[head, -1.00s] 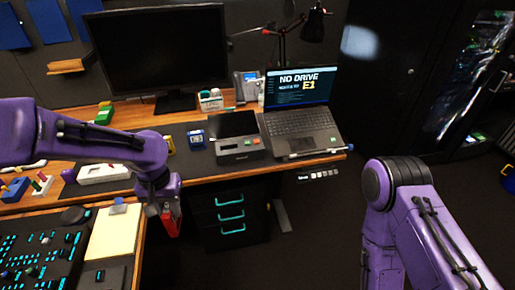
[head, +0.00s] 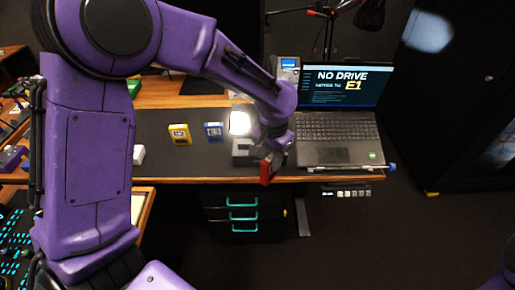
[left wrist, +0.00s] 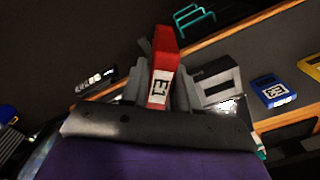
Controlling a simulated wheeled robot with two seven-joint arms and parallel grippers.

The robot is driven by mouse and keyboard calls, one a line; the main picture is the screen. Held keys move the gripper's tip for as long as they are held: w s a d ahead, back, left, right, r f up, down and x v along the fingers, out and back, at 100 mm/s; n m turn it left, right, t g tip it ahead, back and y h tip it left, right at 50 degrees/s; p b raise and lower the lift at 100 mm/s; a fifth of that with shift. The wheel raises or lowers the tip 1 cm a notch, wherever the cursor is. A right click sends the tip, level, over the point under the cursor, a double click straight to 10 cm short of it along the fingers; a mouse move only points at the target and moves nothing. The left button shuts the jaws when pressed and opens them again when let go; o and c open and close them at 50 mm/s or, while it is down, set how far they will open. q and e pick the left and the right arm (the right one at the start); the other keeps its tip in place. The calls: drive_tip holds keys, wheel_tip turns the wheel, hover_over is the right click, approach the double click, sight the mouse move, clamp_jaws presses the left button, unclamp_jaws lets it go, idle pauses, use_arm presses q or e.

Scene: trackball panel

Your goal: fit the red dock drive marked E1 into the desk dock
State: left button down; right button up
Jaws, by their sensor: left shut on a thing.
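The red dock drive marked E1 (head: 266,171) is held in my left gripper (head: 273,158), beyond the desk's front edge in the head view. In the left wrist view the red drive (left wrist: 163,68) stands between the two grey fingers, its white E1 label facing the camera. The desk dock (head: 242,152) is a grey box on the desk, left of the laptop, partly hidden by my left wrist. It also shows in the left wrist view (left wrist: 222,98), right of the drive and apart from it. My right gripper is out of view.
An open laptop (head: 338,140) reading "NO DRIVE" and "E1" is on the right. A drawer unit (head: 229,216) with teal handles is under the desk.

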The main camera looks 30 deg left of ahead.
use_arm(q)
drive_tip(key=s+a+r+m+b, duration=0.15)
drive_tip(key=a+r+m, duration=0.25)
drive_tip(key=a+m, duration=0.6)
drive_tip(key=w+a+f+p, duration=0.1)
drive_tip(key=w+a+f, duration=0.1)
drive_tip(key=w+f, duration=0.2)
drive_tip(key=w+a+f, duration=0.1)
drive_tip(key=w+f, duration=0.3)
drive_tip(key=w+a+f+p, duration=0.1)
drive_tip(key=w+a+f, duration=0.1)
drive_tip(key=w+f, duration=0.2)
drive_tip(key=shift+w+a+p, duration=0.3)
drive_tip(key=shift+w+p, duration=0.05)
drive_tip(key=shift+w, duration=0.2)
drive_tip(key=shift+w+f, duration=0.1)
drive_tip(key=shift+f, duration=0.3)
drive_tip(key=shift+f, duration=0.15)
drive_tip(key=c, duration=0.8)
unclamp_jaws()
drive_tip(key=shift+c, duration=0.2)
